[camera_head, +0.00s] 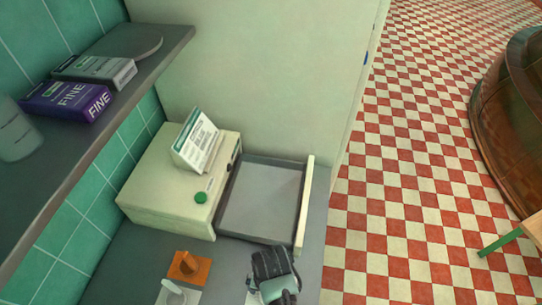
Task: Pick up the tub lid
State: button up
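No thing in view is plainly a tub lid. A flat, round grey disc (142,47) lies at the far end of the upper shelf, and a small square orange piece with a raised knob (189,266) lies on the counter. I cannot tell whether either is the lid. My gripper (275,270), dark grey with a pale green part, is at the bottom middle over the counter, right of the orange piece and apart from it. Its fingertips are not clear, so I cannot tell whether it is open or holds anything.
A cream cash register (184,182) with an open drawer (263,202) stands on the counter (128,262). A white piece (174,293) lies by the orange one. The shelf (83,143) holds boxes (66,101) and a pale cup-like tub (14,132). Checkered floor is at right.

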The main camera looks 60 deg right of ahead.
jog(key=shift+f, duration=0.45)
jog(key=shift+r, duration=0.1)
jog(key=c, duration=1.3)
